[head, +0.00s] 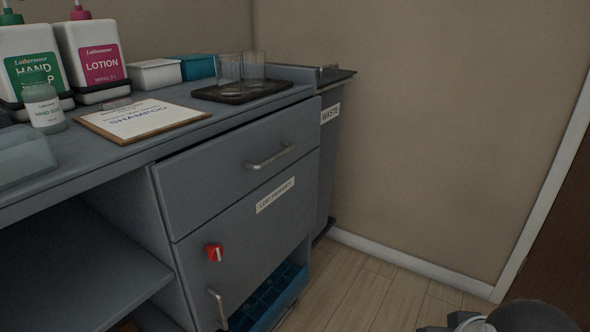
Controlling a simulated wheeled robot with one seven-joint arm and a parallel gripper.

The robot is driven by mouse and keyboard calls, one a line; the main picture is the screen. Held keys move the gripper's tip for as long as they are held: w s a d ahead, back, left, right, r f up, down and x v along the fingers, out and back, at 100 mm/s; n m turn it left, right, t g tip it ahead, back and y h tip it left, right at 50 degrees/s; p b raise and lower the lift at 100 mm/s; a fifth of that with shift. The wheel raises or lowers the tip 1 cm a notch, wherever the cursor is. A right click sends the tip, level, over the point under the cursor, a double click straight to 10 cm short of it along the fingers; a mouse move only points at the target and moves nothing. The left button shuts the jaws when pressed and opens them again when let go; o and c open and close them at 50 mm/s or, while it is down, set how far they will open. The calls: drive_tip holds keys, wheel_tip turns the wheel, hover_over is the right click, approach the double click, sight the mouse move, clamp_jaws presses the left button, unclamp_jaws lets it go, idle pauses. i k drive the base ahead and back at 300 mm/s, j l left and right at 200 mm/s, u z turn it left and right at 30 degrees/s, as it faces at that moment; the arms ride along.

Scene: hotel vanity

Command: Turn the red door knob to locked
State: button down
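The red knob (214,252) sits on the grey lower cabinet door (255,240), near its left edge. A pale line on the knob's face runs roughly upright. I cannot read any lock marking around it. A metal handle (218,308) is just below the knob. The door looks shut or nearly so. My gripper is not seen; only a grey and dark part, likely of my arm, shows at the bottom right, well apart from the knob.
Above the door is a drawer with a bar handle (270,157). The counter holds a clipboard (140,118), pump bottles (92,55), boxes and a dark tray (240,92) with glasses. A blue crate (277,298) sits low under the door. Floor (355,293) at right is clear.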

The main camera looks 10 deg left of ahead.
sight(215, 252)
drive_tip(key=u, duration=1.5)
drive_tip(key=k+l+z, duration=0.25)
drive_tip(key=z, duration=0.15)
drive_tip(key=l, duration=0.1)
